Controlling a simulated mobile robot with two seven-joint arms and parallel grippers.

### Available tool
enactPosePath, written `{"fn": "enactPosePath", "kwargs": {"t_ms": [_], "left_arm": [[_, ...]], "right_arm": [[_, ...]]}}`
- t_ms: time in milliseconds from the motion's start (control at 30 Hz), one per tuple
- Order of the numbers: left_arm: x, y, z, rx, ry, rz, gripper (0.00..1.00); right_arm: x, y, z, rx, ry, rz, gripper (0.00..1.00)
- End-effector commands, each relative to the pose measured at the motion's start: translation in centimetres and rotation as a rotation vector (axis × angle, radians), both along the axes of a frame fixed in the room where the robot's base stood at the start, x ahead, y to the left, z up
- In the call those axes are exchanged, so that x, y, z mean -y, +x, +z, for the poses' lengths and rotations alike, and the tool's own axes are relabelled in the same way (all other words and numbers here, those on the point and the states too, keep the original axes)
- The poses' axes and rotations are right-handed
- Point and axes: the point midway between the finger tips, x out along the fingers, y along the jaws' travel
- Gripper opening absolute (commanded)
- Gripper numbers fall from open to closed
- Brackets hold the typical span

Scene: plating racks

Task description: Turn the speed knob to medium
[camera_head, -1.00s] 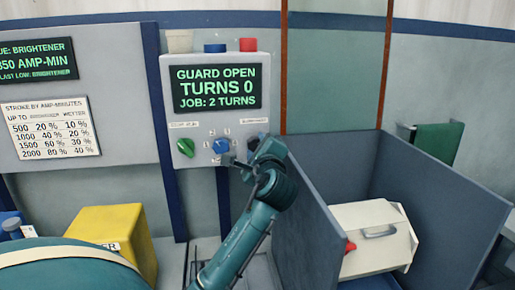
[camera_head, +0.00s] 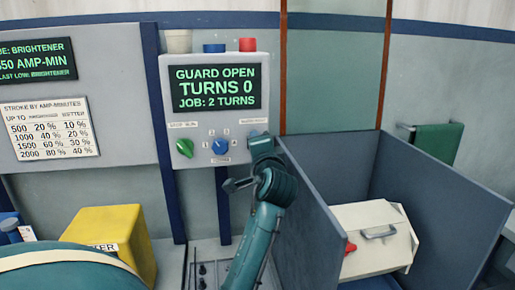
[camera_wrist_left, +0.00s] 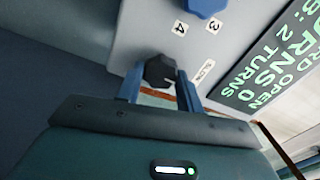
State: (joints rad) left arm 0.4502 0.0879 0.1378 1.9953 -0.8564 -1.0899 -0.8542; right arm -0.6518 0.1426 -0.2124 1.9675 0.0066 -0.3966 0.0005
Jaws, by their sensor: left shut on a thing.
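The grey control panel (camera_head: 170,100) carries a green knob (camera_head: 184,148), a blue knob (camera_head: 220,146) with numbers around it, and a dark knob at its right that my gripper covers in the head view. In the left wrist view the dark knob (camera_wrist_left: 160,70) sits between the two blue fingertips of my left gripper (camera_wrist_left: 161,88), which is shut on it. The blue knob (camera_wrist_left: 205,6) shows at the top edge there. My left gripper (camera_head: 260,140) is at the panel's lower right.
The display (camera_head: 217,88) reads guard open, turns 0, job 2 turns. An open grey bin (camera_head: 310,215) stands right of my arm, with a white box (camera_head: 375,225) in it. A yellow box (camera_head: 112,235) is at lower left. A green cloth (camera_head: 438,142) hangs at right.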

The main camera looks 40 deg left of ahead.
Motion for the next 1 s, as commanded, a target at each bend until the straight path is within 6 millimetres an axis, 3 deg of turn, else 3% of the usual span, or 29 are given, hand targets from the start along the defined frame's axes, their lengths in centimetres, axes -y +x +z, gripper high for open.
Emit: {"fn": "enactPosePath", "kwargs": {"t_ms": [667, 700, 933, 1000], "left_arm": [[0.02, 0.01, -0.13, 0.045, -0.041, 0.0, 0.14], [0.02, 0.01, -0.13, 0.044, -0.041, 0.0, 0.39], [0.02, 0.0, -0.06, 0.046, -0.039, 0.0, 0.58], [0.01, 0.0, -0.04, 0.046, -0.039, 0.0, 0.58]], "right_arm": [[0.01, -0.14, -0.24, -0.005, 0.001, -0.002, 0.36], [0.01, -0.16, -0.26, -0.005, 0.001, -0.002, 0.36], [0.01, -0.19, -0.32, -0.006, 0.0, -0.002, 0.36], [0.01, -0.19, -0.32, -0.006, 0.0, -0.002, 0.36]]}}
